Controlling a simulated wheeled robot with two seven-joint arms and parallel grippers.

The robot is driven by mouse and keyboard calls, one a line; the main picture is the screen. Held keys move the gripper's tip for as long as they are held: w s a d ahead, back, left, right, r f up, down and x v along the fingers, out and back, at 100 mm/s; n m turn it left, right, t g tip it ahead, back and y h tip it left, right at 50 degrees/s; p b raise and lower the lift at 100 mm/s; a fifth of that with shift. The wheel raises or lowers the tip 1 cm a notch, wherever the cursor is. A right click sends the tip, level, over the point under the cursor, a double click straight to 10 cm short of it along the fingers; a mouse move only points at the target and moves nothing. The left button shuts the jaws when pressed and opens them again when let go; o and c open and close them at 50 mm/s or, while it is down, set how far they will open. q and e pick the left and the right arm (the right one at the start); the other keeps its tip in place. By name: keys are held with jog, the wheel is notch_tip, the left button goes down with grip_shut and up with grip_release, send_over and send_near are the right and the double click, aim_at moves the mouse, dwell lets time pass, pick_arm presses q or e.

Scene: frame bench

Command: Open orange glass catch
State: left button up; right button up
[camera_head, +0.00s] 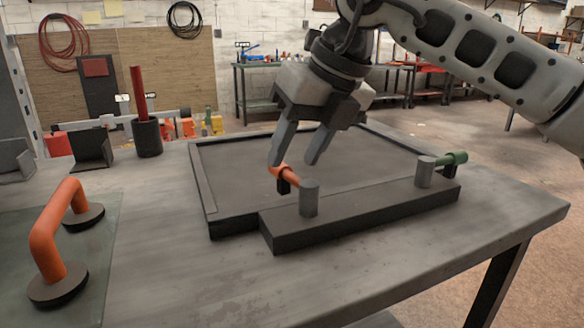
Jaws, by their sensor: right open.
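The orange glass catch (285,174) sits at the left part of a dark bar along the front of the frame (203,190). It is a short orange lever beside a grey upright post (309,199). My right gripper (294,162) comes down from above with its two fingers apart. The left fingertip is close to the orange lever's far end, and the right fingertip is to the right of it. I cannot tell whether a finger touches the lever. A green catch (451,158) sits beside a second grey post (424,173) at the bar's right end. My left gripper is not in view.
An orange suction lifter with dark cups (46,243) stands on a glass sheet (98,270) at the left. A dark cup with a red stick (147,138) and a dark bracket (92,149) stand at the back left. The bench front (380,266) is clear.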

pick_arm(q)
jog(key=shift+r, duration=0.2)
pick_arm(e)
jog(key=shift+x, duration=1.2)
grip_shut()
